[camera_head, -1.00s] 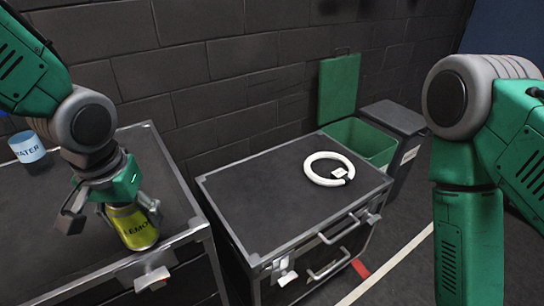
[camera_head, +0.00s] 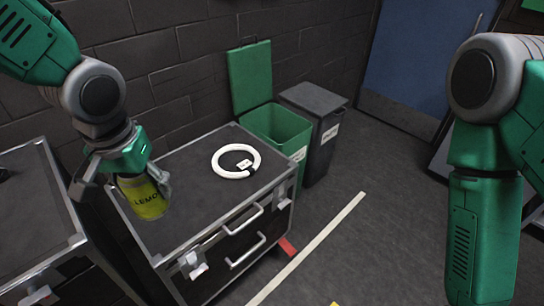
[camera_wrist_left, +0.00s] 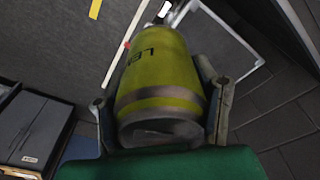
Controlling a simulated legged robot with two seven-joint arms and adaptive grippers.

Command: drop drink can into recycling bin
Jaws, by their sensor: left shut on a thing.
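My left gripper (camera_head: 128,186) is shut on a yellow-green drink can (camera_head: 146,202) with lettering that starts "LEMO". The can hangs nearly upright near the left edge of the middle case. In the left wrist view the can (camera_wrist_left: 160,85) sits between the two fingers. An open green bin (camera_head: 283,127) with its lid raised stands behind the case. A dark grey bin (camera_head: 324,125) with a closed lid stands to its right. The labels on both bins are too small to read. My right arm shows at the right, but its gripper is out of view.
A black case (camera_head: 190,172) with metal edges carries a white ring (camera_head: 219,160) on its top. Another case (camera_head: 28,205) stands at the left, with a gap between them. A brick wall is behind.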

